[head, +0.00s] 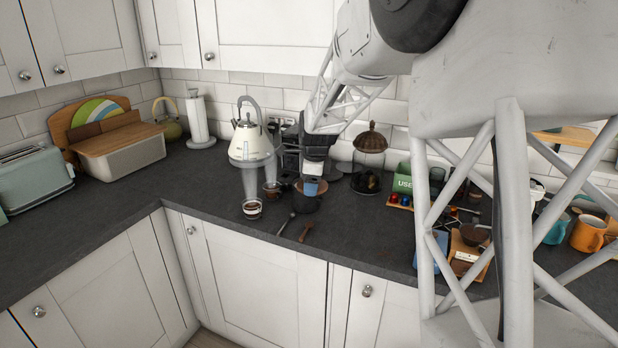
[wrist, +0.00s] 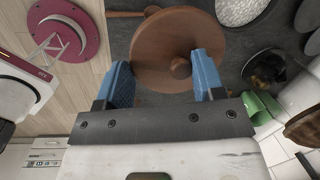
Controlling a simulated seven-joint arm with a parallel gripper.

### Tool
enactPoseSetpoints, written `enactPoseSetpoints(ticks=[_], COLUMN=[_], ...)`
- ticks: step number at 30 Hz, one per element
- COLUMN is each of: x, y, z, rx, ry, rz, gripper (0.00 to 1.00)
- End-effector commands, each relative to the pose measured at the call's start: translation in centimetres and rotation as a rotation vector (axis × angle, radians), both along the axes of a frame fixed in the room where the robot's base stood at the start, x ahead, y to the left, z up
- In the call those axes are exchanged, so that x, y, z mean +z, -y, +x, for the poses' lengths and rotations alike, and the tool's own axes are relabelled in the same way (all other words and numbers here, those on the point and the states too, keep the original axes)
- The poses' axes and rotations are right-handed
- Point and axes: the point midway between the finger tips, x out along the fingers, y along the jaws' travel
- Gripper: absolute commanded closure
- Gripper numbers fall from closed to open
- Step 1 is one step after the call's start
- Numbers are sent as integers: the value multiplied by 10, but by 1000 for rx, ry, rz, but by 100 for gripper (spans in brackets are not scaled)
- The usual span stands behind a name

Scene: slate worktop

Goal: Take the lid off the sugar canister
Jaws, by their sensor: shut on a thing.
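A round brown wooden lid (wrist: 160,45) with a small knob (wrist: 180,68) fills the middle of the wrist view. In the head view the sugar canister (head: 306,205) looks like a small dark pot on the worktop, with the brown lid (head: 298,187) at its top. My gripper (head: 313,187) points down over it, its blue fingertips at lid height. In the wrist view my gripper (wrist: 165,80) is shut on the lid, one blue finger on each side. The fingers hide parts of the lid, and the canister body is hidden there. I cannot tell whether the lid is clear of the rim.
A spoon (head: 286,222) and a wooden scoop (head: 306,232) lie in front.

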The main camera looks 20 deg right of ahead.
Motion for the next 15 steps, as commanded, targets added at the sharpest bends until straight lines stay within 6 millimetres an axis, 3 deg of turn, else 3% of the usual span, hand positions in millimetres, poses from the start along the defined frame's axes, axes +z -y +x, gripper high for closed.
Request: enactPoseSetpoints(ticks=[6, 15], x=[3, 5], y=[-5, -8], z=[-28, -49], rx=[0, 0], ry=[1, 1], rz=[0, 0], gripper=[61, 61])
